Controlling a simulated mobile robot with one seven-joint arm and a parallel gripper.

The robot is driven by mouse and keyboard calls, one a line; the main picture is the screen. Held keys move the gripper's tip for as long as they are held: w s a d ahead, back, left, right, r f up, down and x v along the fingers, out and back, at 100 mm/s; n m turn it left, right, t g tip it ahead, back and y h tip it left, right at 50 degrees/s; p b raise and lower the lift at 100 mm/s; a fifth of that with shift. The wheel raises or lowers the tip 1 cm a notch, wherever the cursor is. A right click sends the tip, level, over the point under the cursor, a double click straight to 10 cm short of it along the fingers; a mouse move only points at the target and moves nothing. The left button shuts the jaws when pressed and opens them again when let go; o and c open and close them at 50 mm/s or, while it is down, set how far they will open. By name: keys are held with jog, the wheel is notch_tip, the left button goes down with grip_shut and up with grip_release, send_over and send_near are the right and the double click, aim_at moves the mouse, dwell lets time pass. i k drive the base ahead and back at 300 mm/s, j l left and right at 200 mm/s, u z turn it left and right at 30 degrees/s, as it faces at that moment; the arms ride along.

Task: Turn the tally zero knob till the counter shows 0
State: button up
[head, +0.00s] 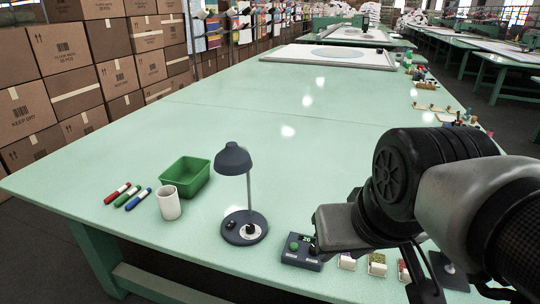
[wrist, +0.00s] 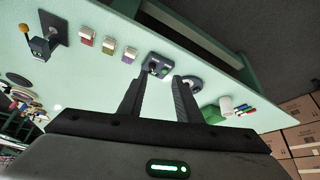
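The tally counter (head: 301,261) is a small dark box on the near edge of the green table, left of my arm. It has a green round knob (head: 294,243) on top and a small display (head: 307,239) with green digits, too small to read surely. The counter also shows in the wrist view (wrist: 154,72), just beyond my fingertips. My gripper (wrist: 163,78) has its two dark fingers apart with nothing held between them. The fingers appear short of the counter, and no contact shows. In the head view my arm hides the fingers.
A dark desk lamp (head: 234,160) stands left of the counter. Farther left are a white mug (head: 169,203), a green bin (head: 184,176) and several markers (head: 127,196). Small labelled boxes (head: 377,265) sit right of the counter. The table's middle is clear.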

aim_at(312, 249)
jog(key=j+z, duration=0.25)
jog(key=i+j+z, duration=0.25)
jog(key=j+z, duration=0.25)
jog(key=l, duration=0.35)
jog(key=k+l, duration=0.15)
jog(key=l, duration=0.15)
jog(key=i+j, duration=0.1)
jog(key=j, duration=0.25)
jog(key=i+j, duration=0.1)
jog(key=j, duration=0.25)
